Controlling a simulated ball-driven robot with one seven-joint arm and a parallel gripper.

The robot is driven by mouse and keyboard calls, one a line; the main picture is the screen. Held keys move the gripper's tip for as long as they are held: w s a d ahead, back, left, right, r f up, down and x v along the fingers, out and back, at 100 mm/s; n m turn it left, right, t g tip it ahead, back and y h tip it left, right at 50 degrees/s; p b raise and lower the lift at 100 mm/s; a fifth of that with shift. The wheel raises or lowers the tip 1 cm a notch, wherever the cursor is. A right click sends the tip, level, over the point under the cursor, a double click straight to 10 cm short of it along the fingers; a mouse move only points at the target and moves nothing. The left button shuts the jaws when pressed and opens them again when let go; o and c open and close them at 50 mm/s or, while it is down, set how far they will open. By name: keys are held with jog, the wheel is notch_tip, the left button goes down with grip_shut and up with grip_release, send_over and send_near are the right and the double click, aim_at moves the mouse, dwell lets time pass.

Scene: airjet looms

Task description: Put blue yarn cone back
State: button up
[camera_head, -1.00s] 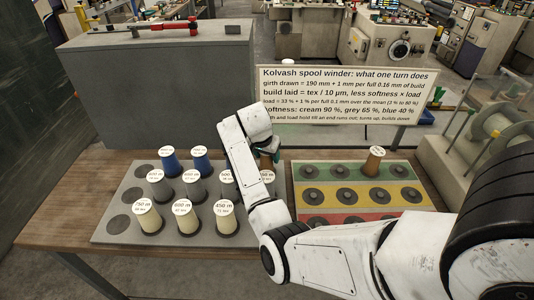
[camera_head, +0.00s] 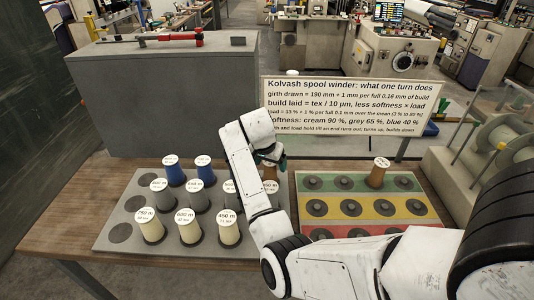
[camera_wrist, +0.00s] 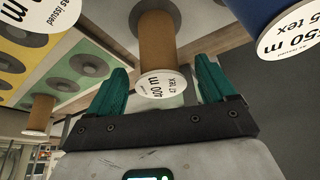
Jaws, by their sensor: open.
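Two blue yarn cones with white labelled tops stand upright at the back of the grey board (camera_head: 110,217): a left one (camera_head: 174,177) and a right one (camera_head: 205,175). A blue cone (camera_wrist: 270,22) shows at the upper right of the wrist view. My gripper (camera_wrist: 160,72) has teal fingers spread apart, with a brown cone (camera_wrist: 155,42) between them in that view; I cannot tell if they touch it. In the head view my gripper (camera_head: 272,161) is at this brown cone (camera_head: 270,172), partly hidden by my arm.
Grey cones (camera_head: 197,199) and cream cones (camera_head: 188,231) fill the nearer rows. The board's left column shows empty dark spots (camera_head: 135,203). Right of it, a green, yellow and red rack (camera_head: 332,185) holds one brown cone (camera_head: 378,176). A sign (camera_head: 350,103) and grey cabinet (camera_head: 180,95) stand behind.

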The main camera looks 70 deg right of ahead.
jog(key=b+v, duration=0.1)
jog(key=v, duration=0.9)
